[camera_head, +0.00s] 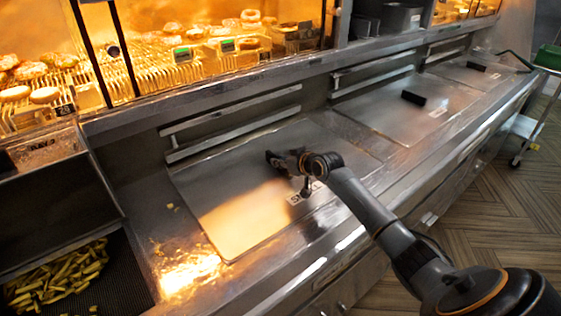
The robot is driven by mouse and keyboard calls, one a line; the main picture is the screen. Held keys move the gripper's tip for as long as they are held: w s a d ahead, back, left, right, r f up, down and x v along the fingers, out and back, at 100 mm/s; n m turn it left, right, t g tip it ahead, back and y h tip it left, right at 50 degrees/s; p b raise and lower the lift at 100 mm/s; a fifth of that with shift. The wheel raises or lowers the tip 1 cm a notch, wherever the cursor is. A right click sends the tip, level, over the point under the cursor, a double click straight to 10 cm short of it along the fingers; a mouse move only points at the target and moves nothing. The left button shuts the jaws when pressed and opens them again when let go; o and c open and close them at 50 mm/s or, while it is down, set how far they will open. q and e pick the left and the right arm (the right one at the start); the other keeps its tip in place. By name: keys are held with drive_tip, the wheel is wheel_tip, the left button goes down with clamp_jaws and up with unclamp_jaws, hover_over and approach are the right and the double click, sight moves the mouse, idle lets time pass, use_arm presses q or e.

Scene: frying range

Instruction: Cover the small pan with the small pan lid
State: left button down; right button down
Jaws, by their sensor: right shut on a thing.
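The small pan lid (240,215) appears to be the nearest flat metal plate, with a partly hidden label starting with "S". It lies roughly level in the counter, and I see no open pan under it. I cannot tell whether it is fully seated. My right gripper (283,161) reaches in from the lower right and is shut on the black handle of this lid; the fingers hide most of the handle. The small pan itself does not show and may be hidden under the lid. My left gripper is not in view.
Two more metal lids with black handles (413,98) (476,66) lie farther along the counter. A bin of fries (60,275) is at the lower left. A lit pastry case (150,60) stands behind. Tiled floor (500,210) is open at the right.

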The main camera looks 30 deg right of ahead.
drive_tip(key=shift+s+a+f, duration=0.1)
drive_tip(key=shift+f, duration=0.15)
drive_tip(key=c, duration=1.2)
unclamp_jaws()
drive_tip(key=shift+o, duration=1)
drive_tip(key=shift+f, duration=0.2)
drive_tip(key=shift+r, duration=0.1)
drive_tip(key=shift+r, duration=0.1)
drive_tip(key=shift+r, duration=0.2)
wheel_tip(320, 180, up, 7)
drive_tip(key=p, duration=0.6)
drive_tip(key=shift+f, duration=0.1)
drive_tip(key=shift+f, duration=0.1)
